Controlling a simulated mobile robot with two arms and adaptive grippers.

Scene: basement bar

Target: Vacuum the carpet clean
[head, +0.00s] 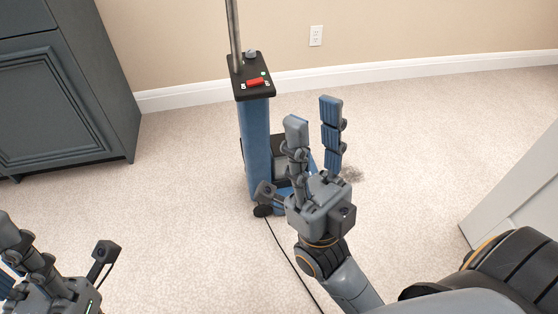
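A blue upright vacuum (258,135) stands on the beige carpet (190,190) at the middle of the head view. Its dark top has a red switch (256,82), and a metal handle tube rises from it out of view. A grey dirt patch (353,174) lies on the carpet just right of the vacuum's base. My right gripper (314,113) is open and empty, fingers pointing up; in the picture it covers part of the vacuum's base. My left gripper is partly in view at the lower left corner, its fingertips cut off by the edge.
A dark blue-grey cabinet (62,95) stands at the left against the wall. A white panel (520,195) stands at the right edge. A black cord (283,250) runs from the vacuum toward me. Carpet between cabinet and vacuum is clear.

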